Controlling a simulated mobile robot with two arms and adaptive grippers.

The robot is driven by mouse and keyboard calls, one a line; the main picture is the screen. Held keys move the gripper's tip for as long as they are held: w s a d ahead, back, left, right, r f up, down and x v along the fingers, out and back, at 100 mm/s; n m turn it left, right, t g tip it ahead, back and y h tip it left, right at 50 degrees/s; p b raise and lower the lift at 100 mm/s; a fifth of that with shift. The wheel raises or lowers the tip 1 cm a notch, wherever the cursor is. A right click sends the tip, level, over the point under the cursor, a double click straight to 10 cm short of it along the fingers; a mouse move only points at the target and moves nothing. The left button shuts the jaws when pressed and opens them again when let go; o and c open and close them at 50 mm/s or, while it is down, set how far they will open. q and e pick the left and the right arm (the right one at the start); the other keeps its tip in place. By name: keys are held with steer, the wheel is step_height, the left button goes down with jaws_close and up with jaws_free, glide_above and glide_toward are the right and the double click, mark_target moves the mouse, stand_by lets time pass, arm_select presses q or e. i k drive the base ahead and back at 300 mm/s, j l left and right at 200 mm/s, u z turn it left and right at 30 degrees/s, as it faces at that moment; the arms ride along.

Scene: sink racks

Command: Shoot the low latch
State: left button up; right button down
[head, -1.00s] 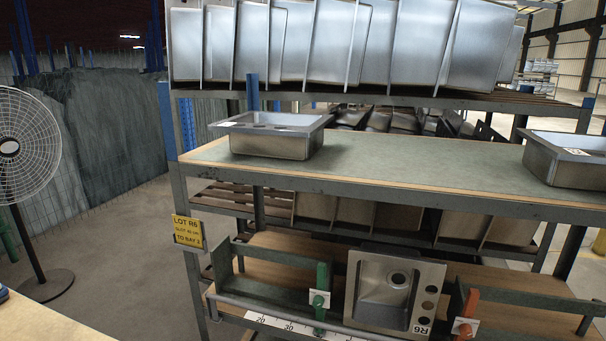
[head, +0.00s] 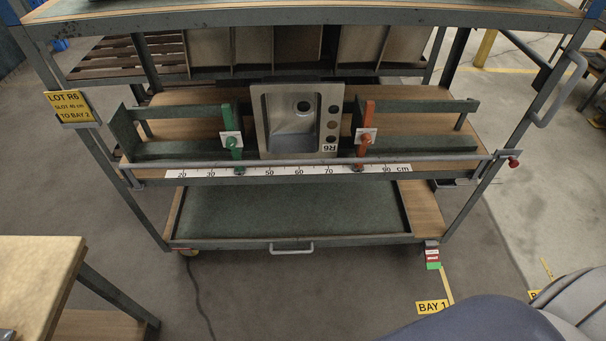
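A long grey bar (head: 310,160) runs across the front of the rack's low shelf (head: 190,97). At its right end, by the right post, is a small red knob (head: 513,162); it looks like the low latch, but whether it is shot is too small to tell. A steel sink marked R6 (head: 297,122) stands upright behind the bar, between a green stop (head: 233,140) and a red-orange stop (head: 364,137). Neither of my grippers is in view. A dark blue and grey arm part of mine shows at the bottom right.
A cm scale (head: 290,172) runs below the bar. A handled tray (head: 290,210) sits beneath. A yellow LOT R6 sign (head: 62,107) hangs on the left post. A table (head: 35,275) stands at left front. Floor between is clear except a cable (head: 198,295).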

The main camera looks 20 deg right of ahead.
mark_target(513, 164)
steer(key=z, duration=2.05)
steer(key=i+l, duration=0.25)
steer(key=i+l+u, duration=0.15)
steer(key=l, duration=0.3)
steer(key=i, duration=0.1)
